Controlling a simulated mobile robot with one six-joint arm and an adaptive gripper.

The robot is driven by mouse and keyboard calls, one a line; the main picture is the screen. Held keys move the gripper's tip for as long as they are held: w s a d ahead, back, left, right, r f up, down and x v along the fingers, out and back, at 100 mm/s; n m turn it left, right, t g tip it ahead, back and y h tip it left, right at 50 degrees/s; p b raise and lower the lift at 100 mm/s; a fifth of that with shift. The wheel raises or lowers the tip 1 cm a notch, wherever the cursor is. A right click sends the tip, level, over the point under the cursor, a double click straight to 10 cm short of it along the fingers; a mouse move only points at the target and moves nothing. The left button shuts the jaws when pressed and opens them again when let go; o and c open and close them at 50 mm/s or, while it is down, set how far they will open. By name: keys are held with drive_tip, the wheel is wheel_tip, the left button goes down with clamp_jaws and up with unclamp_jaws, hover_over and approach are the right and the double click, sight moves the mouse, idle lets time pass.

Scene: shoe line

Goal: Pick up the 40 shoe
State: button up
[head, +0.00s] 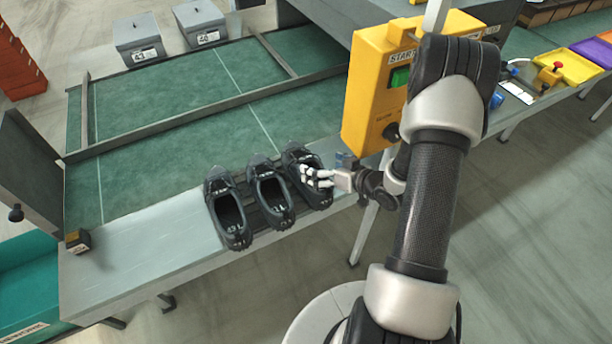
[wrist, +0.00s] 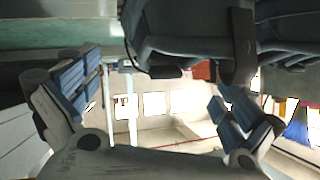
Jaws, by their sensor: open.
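Three dark shoes stand side by side on a low rack at the near edge of the line: a left shoe (head: 229,212), a middle shoe (head: 269,196) and a right shoe (head: 298,161). Their size marks are too small to read, so I cannot tell which is the 40. My gripper (head: 316,177) is at the right shoe, over part of its near half. In the wrist view my gripper (wrist: 160,108) has its blue-padded fingers wide apart, with nothing clamped between them. A dark shoe (wrist: 185,35) fills the top middle there, close to the fingers.
A grey box labelled 40 (head: 201,24) and another labelled 43 (head: 138,42) stand behind the green belt (head: 180,125). A yellow START control box (head: 368,95) stands close beside my arm. The metal ledge (head: 135,245) left of the shoes is mostly clear.

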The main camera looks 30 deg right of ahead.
sight(310, 161)
drive_tip(key=b+x, duration=0.1)
drive_tip(key=x, duration=0.4)
drive_tip(key=shift+w+a+f, duration=0.15)
drive_tip(key=shift+w, duration=0.15)
drive_tip(key=shift+s, duration=0.1)
drive_tip(key=c, duration=1.6)
drive_tip(key=shift+c, duration=0.6)
